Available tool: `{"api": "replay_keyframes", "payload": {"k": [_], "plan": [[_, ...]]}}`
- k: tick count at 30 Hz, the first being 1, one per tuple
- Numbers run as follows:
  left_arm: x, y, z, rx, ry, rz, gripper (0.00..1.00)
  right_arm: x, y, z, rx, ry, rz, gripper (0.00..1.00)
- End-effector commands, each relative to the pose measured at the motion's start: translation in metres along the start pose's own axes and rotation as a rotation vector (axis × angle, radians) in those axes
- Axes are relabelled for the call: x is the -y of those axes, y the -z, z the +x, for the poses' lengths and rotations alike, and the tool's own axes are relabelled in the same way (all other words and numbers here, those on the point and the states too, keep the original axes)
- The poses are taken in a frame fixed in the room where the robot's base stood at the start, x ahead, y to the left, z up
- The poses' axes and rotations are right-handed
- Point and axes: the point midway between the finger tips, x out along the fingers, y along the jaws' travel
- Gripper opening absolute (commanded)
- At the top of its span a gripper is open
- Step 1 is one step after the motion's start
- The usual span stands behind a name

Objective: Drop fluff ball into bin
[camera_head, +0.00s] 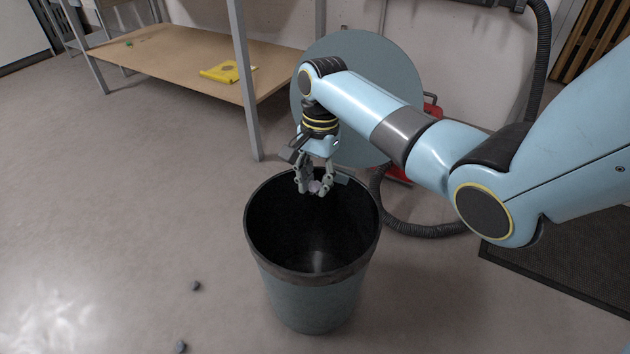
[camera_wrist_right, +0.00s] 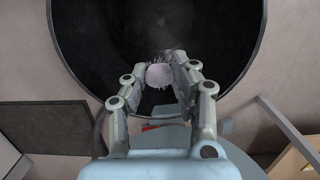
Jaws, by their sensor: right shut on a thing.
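The bin (camera_head: 314,299) is a tall, round, grey-blue container with a dark rim and a black inside, standing on the floor. My right gripper (camera_head: 315,190) points down over the far part of the bin's opening. It is shut on a small pale pinkish fluff ball (camera_head: 314,187). In the right wrist view the fluff ball (camera_wrist_right: 159,75) sits between the fingertips of the right gripper (camera_wrist_right: 160,76), with the dark bin opening (camera_wrist_right: 110,40) behind it. My left gripper is not in view.
Two small dark lumps, one (camera_head: 196,286) nearer the bin and one (camera_head: 181,347) lower, lie on the floor at left. A wooden shelf (camera_head: 150,50) with a yellow item (camera_head: 228,72) stands at the back left. A dark mat (camera_head: 570,262) lies at right.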

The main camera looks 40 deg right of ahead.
Motion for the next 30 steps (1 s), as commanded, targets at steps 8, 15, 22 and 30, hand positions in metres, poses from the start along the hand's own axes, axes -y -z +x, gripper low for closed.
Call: {"api": "replay_keyframes", "payload": {"k": [8, 15, 22, 30], "plan": [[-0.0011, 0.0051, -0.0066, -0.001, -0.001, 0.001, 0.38, 0.0001, 0.0004, 0.002, 0.0, 0.0, 0.0, 0.17], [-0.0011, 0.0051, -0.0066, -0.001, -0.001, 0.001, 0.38, 0.0, 0.0004, 0.0019, 0.0, 0.0, 0.0, 0.34], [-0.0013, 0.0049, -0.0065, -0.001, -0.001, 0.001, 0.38, -0.0001, 0.0003, 0.002, 0.0, 0.0, 0.0, 0.52], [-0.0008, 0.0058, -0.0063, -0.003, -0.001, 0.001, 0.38, 0.0003, 0.0007, -0.0047, -0.001, 0.0, 0.0, 0.52]]}}
